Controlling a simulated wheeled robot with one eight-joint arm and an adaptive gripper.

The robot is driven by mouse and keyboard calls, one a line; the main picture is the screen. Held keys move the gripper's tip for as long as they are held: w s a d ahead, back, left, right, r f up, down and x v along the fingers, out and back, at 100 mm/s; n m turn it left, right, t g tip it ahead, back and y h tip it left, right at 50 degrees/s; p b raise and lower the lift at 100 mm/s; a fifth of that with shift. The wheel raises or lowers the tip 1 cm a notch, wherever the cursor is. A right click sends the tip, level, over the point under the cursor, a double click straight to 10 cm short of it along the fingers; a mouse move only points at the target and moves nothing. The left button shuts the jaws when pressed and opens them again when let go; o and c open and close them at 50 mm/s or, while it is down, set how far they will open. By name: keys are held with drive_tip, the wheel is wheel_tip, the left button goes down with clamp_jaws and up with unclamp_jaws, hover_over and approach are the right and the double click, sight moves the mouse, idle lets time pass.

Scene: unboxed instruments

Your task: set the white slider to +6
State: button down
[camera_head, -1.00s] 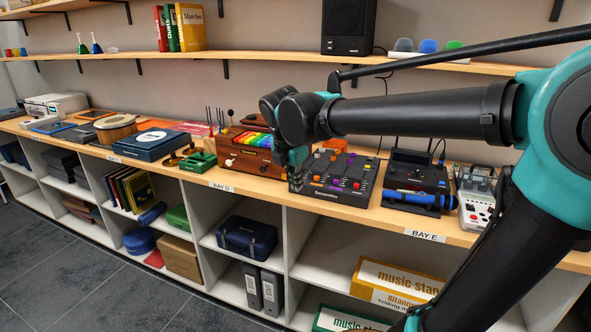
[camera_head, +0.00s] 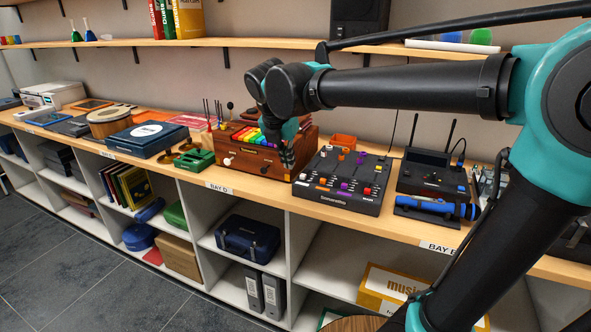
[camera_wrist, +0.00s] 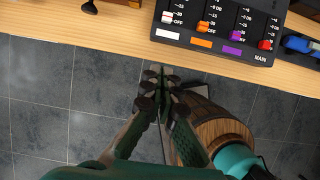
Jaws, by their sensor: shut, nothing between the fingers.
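The black mixer (camera_head: 326,200) stands on the wooden counter, right of the wooden instrument box. In the wrist view the mixer (camera_wrist: 215,42) shows only its near part, at the top. Its white slider (camera_wrist: 168,17) is the leftmost there, low in its track near the -15 and -30 marks. The +6 mark is out of that view. My gripper (camera_wrist: 163,76) is shut and empty, apart from the mixer, with floor behind it in the wrist view. In the head view my gripper (camera_head: 288,160) appears just left of the mixer, in front of the wooden box.
Orange, purple and red sliders (camera_wrist: 265,44) sit right of the white one. The wooden box with coloured keys (camera_head: 262,152) is left of the mixer. A black device with antennas (camera_head: 432,180) and a blue cylinder (camera_head: 432,207) are to the right.

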sight(308, 172)
drive_tip(key=x, duration=0.9)
drive_tip(key=w, duration=0.2)
drive_tip(key=w+d, duration=0.1)
drive_tip(key=shift+f, duration=0.3)
drive_tip(key=shift+w+d, duration=0.2)
drive_tip(key=shift+w, duration=0.25)
drive_tip(key=w, duration=0.2)
drive_tip(key=w+d, duration=0.1)
drive_tip(key=w, duration=0.1)
drive_tip(key=w+d, duration=0.1)
drive_tip(key=w, duration=0.1)
drive_tip(key=shift+w+d, duration=0.1)
drive_tip(key=shift+d, duration=0.05)
